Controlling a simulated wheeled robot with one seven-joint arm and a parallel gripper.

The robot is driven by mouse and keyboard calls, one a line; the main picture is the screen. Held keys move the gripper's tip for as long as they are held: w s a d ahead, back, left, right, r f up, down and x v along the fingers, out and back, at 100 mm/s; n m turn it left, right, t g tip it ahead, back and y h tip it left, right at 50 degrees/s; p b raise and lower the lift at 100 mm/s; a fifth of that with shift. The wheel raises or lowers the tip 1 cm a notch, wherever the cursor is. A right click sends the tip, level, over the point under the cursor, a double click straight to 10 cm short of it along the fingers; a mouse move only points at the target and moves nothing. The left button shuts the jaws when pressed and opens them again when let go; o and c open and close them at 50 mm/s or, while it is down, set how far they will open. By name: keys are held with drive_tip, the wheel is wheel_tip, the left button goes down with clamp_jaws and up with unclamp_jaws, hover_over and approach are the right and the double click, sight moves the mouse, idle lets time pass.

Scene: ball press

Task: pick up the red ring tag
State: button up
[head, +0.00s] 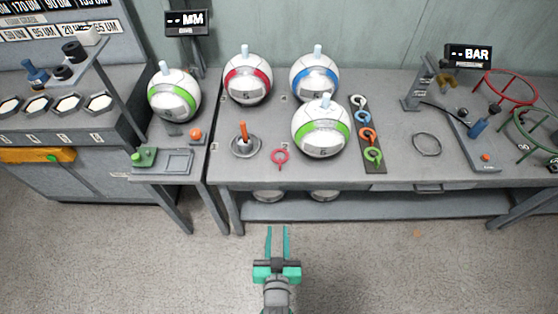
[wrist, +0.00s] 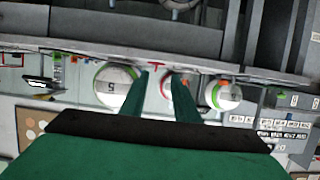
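The red ring tag (head: 280,156) lies flat on the grey table (head: 320,178), near its front edge in the head view, between a small round dish with an orange peg (head: 243,140) and a green-striped ball (head: 321,130). My gripper (head: 277,230) is open and empty, in front of the table and apart from the tag. In the wrist view, which is upside down, the fingers (wrist: 158,74) stand apart with nothing between them. A small red shape (wrist: 156,66) near the table edge, just beyond the fingertips, may be the tag.
Red-striped (head: 246,79) and blue-striped (head: 315,76) balls stand behind. A grey ring (head: 427,144) lies to the right. Side benches and a gauge stand flank the area. Floor (head: 380,270) in front is clear.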

drive_tip(key=shift+g, duration=0.3)
drive_tip(key=shift+w+d+f, duration=0.15)
drive_tip(key=shift+w+f, duration=0.25)
drive_tip(key=shift+w, duration=4.15)
drive_tip(key=shift+w+d+f, duration=0.1)
drive_tip(key=shift+w+f, duration=0.25)
drive_tip(key=shift+w, duration=4.2)
drive_tip(key=shift+w+d+f, duration=0.15)
drive_tip(key=shift+w+f, duration=0.25)
drive_tip(key=shift+w, duration=4.15)
clamp_jaws()
